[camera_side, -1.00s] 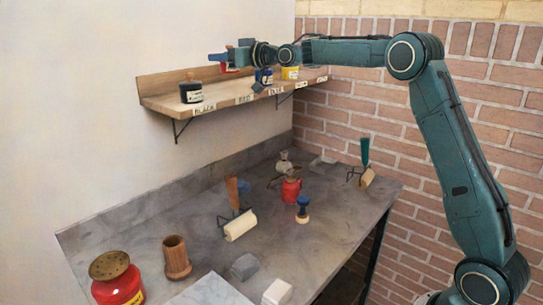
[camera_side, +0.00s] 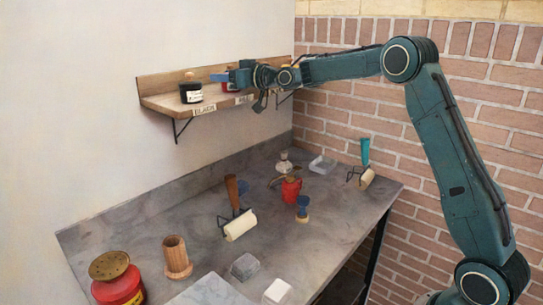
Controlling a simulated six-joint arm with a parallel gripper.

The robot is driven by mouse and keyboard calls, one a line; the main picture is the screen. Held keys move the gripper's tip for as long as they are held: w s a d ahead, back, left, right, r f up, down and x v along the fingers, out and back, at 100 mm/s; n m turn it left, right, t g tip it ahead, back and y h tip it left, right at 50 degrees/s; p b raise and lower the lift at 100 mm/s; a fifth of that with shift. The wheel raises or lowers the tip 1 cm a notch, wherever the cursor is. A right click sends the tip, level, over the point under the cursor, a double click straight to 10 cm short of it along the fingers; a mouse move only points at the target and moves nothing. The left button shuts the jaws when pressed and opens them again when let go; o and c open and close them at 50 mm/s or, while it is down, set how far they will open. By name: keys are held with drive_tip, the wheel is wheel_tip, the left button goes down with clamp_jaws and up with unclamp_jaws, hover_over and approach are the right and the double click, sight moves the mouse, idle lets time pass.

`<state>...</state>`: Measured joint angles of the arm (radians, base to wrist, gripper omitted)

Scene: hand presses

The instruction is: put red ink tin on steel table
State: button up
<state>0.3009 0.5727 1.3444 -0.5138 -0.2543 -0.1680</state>
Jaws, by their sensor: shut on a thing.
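My gripper (camera_side: 229,78) is at the wall shelf, near the shelf's front edge and right of the black ink tin. It is shut on the red ink tin (camera_side: 229,87), whose red side shows just below the blue fingers. I cannot tell whether the tin rests on the shelf or hangs just clear of it. The grey steel table (camera_side: 180,215) stands below and in front of the shelf.
The black tin (camera_side: 190,91) stands on the wooden shelf (camera_side: 165,101); my arm covers the shelf's right part. The table holds a red pot (camera_side: 117,282), a wooden cup (camera_side: 176,257), two rollers, a red can (camera_side: 291,189) and pale blocks. Its middle has bare patches.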

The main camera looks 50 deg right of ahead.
drive_tip(key=shift+f, duration=0.1)
drive_tip(key=o, duration=1.2)
drive_tip(key=shift+f, duration=0.1)
drive_tip(key=shift+c, duration=0.2)
drive_tip(key=shift+s, duration=0.2)
drive_tip(key=v, duration=1.3)
drive_tip(key=shift+s+d, duration=0.2)
